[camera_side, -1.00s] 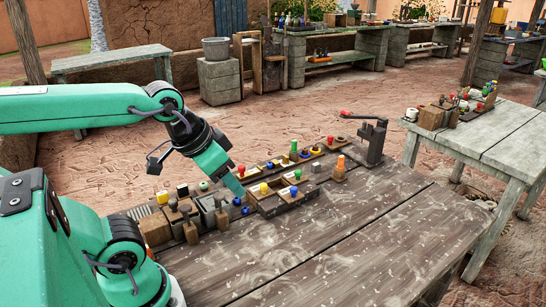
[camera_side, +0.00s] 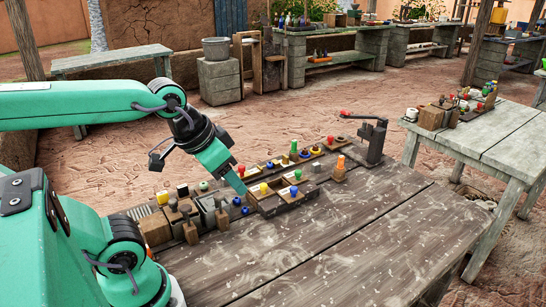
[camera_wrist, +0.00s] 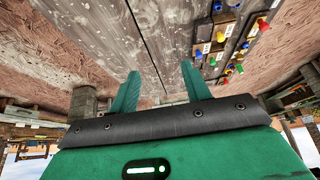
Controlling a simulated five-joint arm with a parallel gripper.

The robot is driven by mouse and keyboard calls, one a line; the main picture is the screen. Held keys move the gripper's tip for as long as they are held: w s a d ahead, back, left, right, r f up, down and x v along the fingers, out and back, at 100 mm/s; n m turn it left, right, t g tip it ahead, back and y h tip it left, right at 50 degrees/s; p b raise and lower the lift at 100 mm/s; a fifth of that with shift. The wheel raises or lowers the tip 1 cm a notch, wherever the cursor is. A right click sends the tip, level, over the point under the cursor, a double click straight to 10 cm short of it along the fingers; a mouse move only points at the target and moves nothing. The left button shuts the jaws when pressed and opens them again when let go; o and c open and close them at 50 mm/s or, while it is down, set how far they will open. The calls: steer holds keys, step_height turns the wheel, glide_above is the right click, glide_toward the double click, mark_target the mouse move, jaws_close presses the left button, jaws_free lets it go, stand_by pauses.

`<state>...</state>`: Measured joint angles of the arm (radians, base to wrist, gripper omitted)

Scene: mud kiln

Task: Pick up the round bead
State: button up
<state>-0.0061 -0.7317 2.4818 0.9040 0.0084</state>
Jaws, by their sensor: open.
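Several small coloured beads and pegs sit in and around wooden trays; which one is the round bead I cannot tell. In the side view, a blue bead (camera_side: 237,201) and another blue bead (camera_side: 245,210) lie near my gripper (camera_side: 243,191), left of a wooden compartment tray (camera_side: 268,211). A yellow piece (camera_side: 264,188) and a blue piece (camera_side: 294,191) are in the tray. In the wrist view, my gripper (camera_wrist: 160,70) has its fingers apart with nothing between them. Coloured pieces, including a yellow one (camera_wrist: 220,37), show to the right of the fingers.
Wooden blocks with upright knobs (camera_side: 188,222) stand left of the tray. A dark clamp-like tool with a red knob (camera_side: 370,140) stands at the table's far right. The near part of the wooden table (camera_side: 330,250) is clear.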

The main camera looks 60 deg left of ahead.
steer(key=w+a+r+g, duration=0.1)
steer(key=w+a+r, duration=0.1)
steer(key=w, duration=0.3)
steer(key=w+a+r, duration=0.2)
steer(key=w+a, duration=0.1)
steer(key=w, duration=0.3)
steer(key=m+g, duration=0.2)
steer(key=g, duration=0.3)
glide_above(269, 163)
steer(key=f, duration=1.9)
steer(key=shift+w+d, duration=0.15)
steer(key=shift+d, duration=0.25)
steer(key=shift+a+f, duration=0.4)
steer(key=shift+f, duration=1.35)
steer(key=shift+f, duration=2.6)
